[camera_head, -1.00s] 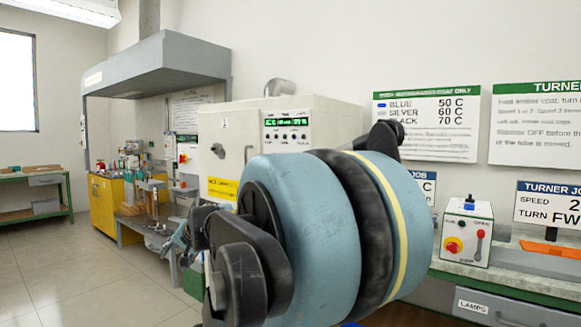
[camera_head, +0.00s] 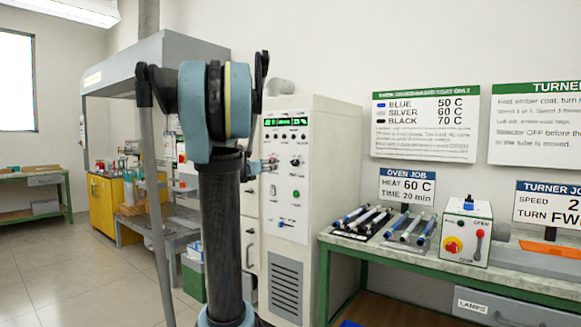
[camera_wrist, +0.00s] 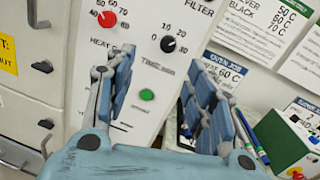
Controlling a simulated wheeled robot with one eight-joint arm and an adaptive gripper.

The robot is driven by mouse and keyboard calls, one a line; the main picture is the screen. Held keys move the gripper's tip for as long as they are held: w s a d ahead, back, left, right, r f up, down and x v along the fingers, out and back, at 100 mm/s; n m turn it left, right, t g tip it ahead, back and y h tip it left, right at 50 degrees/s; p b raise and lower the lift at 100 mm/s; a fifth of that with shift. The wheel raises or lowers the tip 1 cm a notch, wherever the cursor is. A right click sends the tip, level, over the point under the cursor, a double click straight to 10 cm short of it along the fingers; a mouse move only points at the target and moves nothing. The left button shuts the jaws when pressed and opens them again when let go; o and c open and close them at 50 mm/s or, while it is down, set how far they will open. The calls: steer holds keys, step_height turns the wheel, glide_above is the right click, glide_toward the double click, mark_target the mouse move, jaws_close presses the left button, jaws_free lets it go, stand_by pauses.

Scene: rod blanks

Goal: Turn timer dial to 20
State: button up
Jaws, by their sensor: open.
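The timer dial (camera_wrist: 168,43) is a round black knob on the white oven panel (camera_wrist: 140,75), with numbers around it and a "TIME min" label below. Its exact setting is too small to read. In the head view the dial appears as a small dark knob (camera_head: 295,162). My gripper (camera_wrist: 160,62) is open and empty, its two blue-grey fingers spread below and to either side of the dial in the wrist view, not visibly touching it. In the head view my gripper (camera_head: 268,164) is at the left of the panel, partly hidden by my arm.
A red heat dial (camera_wrist: 107,18) is left of the timer dial, and a green button (camera_wrist: 147,94) is below it. The oven job sign (camera_head: 407,186) reads heat 60 C, time 20 min. A bench with rods (camera_head: 385,225) and a control box (camera_head: 466,232) stands right.

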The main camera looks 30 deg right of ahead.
steer(key=d+m+g, duration=0.1)
steer(key=d, duration=0.1)
glide_toward(293, 162)
steer(key=x, duration=0.8)
steer(key=shift+d, duration=0.25)
steer(key=c, duration=1.1)
